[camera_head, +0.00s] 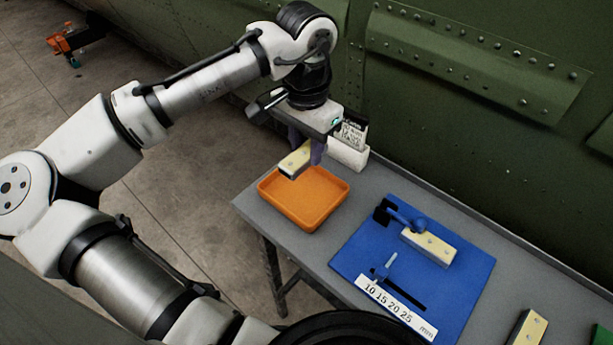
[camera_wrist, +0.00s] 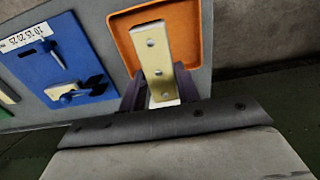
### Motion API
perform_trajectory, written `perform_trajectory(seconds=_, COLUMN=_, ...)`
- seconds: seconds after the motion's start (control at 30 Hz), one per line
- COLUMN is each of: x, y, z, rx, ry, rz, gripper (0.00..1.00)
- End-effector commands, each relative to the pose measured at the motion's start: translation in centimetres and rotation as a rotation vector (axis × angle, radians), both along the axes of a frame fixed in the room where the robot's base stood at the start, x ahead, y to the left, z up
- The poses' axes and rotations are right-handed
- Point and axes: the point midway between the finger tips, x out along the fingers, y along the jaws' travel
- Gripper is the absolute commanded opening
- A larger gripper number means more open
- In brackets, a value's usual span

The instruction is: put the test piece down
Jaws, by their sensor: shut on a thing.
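The test piece (camera_head: 295,160) is a cream bar with a few holes. My gripper (camera_head: 305,152) is shut on it and holds it above the orange tray. In the wrist view the test piece (camera_wrist: 154,58) sticks out from between the purple fingers (camera_wrist: 158,90), with the tray behind it. The orange tray (camera_head: 318,216) stands at the left end of the grey table, and it also shows in the wrist view (camera_wrist: 122,47). The tray looks empty in the part that I see.
A blue fixture (camera_head: 355,252) with a 10 15 20 25 mm scale holds another cream bar (camera_head: 430,246). A third cream bar (camera_head: 527,328) and a green thing (camera_head: 603,336) lie at the right. A labelled white holder (camera_head: 347,152) stands behind the tray. The green fuselage (camera_head: 450,120) rises behind the table.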

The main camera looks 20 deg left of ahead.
Motion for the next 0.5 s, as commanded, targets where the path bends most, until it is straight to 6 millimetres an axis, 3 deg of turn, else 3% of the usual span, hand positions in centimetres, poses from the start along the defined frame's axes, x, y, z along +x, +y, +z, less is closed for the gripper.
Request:
perform_trajectory(seconds=0.2, x=-0.1, y=0.0, z=-4.6, rx=0.001, ry=0.002, rz=-0.001, gripper=0.09)
perform_trajectory(seconds=0.5, x=-0.1, y=0.0, z=-7.8, rx=-0.001, ry=0.001, rz=-0.001, gripper=0.09)
